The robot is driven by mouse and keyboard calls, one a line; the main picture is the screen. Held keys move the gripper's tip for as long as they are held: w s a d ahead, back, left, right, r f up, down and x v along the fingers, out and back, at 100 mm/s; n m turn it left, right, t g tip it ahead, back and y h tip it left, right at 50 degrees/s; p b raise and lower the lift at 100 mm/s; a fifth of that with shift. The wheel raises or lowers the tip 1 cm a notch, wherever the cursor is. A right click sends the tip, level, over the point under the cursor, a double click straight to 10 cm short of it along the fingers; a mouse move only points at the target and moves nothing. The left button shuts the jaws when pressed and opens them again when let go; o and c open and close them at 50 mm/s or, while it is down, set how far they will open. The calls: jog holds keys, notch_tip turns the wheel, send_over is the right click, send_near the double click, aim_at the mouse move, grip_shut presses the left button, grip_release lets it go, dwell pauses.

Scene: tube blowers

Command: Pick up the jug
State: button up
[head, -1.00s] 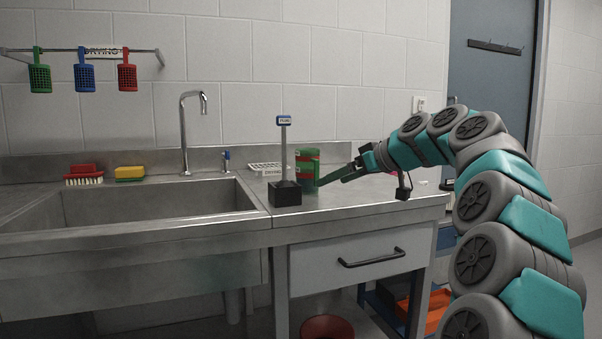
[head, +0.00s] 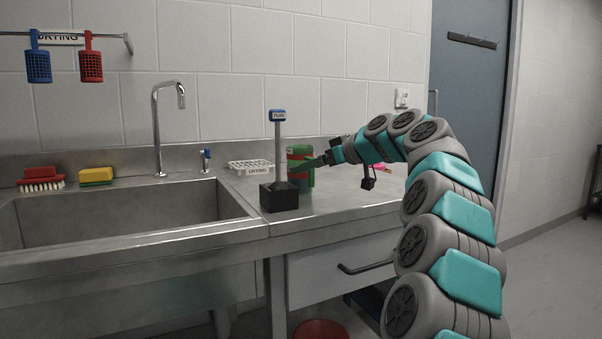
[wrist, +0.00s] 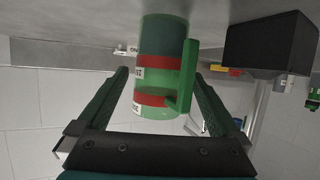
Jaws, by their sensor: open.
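The jug (head: 299,168) is green with red bands and stands on the steel counter, just right of the black-based post. In the wrist view the jug (wrist: 160,70) appears upside down, with white labels and a green handle on its right side. My gripper (head: 318,163) reaches in from the right at the jug's height and partly covers it in the head view. In the wrist view its two fingers (wrist: 165,95) are open, one on each side of the jug, with gaps visible. I cannot tell exactly how deep the jug sits between them.
A post with a black base (head: 279,195) and blue sign stands close left of the jug; the base also shows in the wrist view (wrist: 268,45). A white drying rack (head: 250,167) lies behind. The sink (head: 120,220), tap (head: 157,130), brush (head: 40,178) and sponge (head: 96,176) are left.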

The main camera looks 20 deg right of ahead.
jog(key=x, duration=0.3)
jog(key=shift+w+a+f, duration=0.1)
jog(key=shift+w+f, duration=0.05)
jog(key=shift+f, duration=0.05)
jog(key=c, duration=1.4)
